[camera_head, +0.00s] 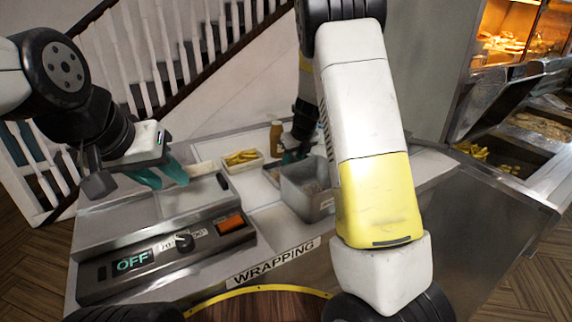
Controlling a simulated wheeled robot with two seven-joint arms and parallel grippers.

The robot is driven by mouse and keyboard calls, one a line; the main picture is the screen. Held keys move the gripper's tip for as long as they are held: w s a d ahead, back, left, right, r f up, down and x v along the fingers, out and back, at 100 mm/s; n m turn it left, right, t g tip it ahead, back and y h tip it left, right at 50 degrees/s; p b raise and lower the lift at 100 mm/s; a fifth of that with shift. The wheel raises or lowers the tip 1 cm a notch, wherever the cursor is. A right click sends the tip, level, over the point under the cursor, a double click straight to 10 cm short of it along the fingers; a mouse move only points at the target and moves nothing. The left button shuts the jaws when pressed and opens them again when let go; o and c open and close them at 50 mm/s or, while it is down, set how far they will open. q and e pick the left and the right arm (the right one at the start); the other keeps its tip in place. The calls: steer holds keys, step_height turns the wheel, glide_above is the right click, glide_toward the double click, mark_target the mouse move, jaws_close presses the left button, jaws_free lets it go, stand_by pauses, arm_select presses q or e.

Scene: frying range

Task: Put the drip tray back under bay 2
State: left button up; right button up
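My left gripper (173,184) is above the grey appliance on the left of the counter. Its two teal fingers are apart with nothing seen between them. My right gripper (292,157) is farther back, beside a flat dark tray (272,172) and behind a steel bin (309,190). My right arm crosses the view, and whether those fingers are shut or hold anything is unclear. I cannot identify the drip tray for certain. No label for bay 2 can be read.
The grey appliance (165,250) reads OFF. The counter is labelled WRAPPING (274,263). A small tray of fries (242,160) and a brown bottle (276,138) stand at the back. At right are a steel fryer unit (490,215) and a lit food cabinet (508,40).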

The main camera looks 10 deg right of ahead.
steer(key=shift+x, duration=0.85)
steer(key=shift+c, duration=0.4)
jaws_close()
stand_by(0.4)
